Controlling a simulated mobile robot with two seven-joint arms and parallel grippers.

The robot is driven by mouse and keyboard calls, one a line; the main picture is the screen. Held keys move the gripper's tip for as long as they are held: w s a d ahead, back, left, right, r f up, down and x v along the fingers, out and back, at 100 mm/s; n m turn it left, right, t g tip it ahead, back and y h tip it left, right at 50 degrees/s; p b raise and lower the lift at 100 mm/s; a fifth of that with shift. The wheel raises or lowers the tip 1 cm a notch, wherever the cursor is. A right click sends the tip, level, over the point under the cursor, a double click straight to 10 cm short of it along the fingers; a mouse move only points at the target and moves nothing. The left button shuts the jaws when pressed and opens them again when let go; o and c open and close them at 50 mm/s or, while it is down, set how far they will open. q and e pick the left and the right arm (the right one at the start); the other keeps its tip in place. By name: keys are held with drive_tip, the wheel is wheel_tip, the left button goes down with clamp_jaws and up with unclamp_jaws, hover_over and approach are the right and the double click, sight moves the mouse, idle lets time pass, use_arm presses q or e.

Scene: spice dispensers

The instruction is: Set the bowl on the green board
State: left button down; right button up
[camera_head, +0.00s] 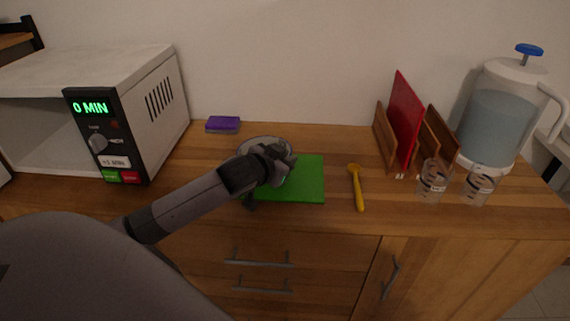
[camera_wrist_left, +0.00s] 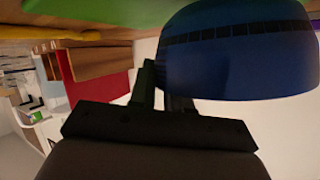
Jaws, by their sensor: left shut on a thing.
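The green board (camera_head: 307,178) lies flat on the wooden counter; its edge also shows at the top of the left wrist view (camera_wrist_left: 105,12). The bowl (camera_head: 250,142) is at the board's back left corner area, mostly hidden behind my left gripper in the head view. In the left wrist view it is a dark blue bowl (camera_wrist_left: 235,60) with a patterned band. My left gripper (camera_wrist_left: 165,90) is shut on the bowl's edge. I cannot tell whether the bowl touches the board or is held just above it. My right gripper is out of view.
A yellow spoon (camera_head: 356,187) lies right of the board. A purple sponge (camera_head: 223,125) is behind, left. A microwave (camera_head: 150,105) stands left. A rack with a red board (camera_head: 405,115), glasses (camera_head: 433,182) and a water dispenser (camera_head: 492,125) stand right.

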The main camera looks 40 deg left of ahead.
use_arm(q)
drive_tip(key=shift+f, duration=0.6)
drive_tip(key=c, duration=1.1)
unclamp_jaws()
drive_tip(key=shift+s, duration=0.15)
drive_tip(key=v, duration=1.1)
drive_tip(key=shift+s+r, duration=0.2)
drive_tip(key=shift+s, duration=0.15)
drive_tip(key=s+d+f+g+h, duration=0.1)
drive_tip(key=s+d+f+g, duration=0.5)
drive_tip(key=s, duration=0.4)
drive_tip(key=s+d+f+g+h, duration=0.1)
drive_tip(key=s+d+f+g, duration=0.2)
drive_tip(key=s+d+f, duration=0.6)
drive_tip(key=w+f+t, duration=0.1)
drive_tip(key=f+t, duration=0.1)
drive_tip(key=w+f+t+h, duration=0.1)
drive_tip(key=f+t, duration=0.1)
drive_tip(key=f, duration=0.1)
drive_tip(key=w+f+t+p, duration=0.1)
drive_tip(key=w+f+t, duration=0.1)
drive_tip(key=f, duration=0.1)
drive_tip(key=shift+w+h, duration=0.1)
drive_tip(key=shift+h, duration=0.2)
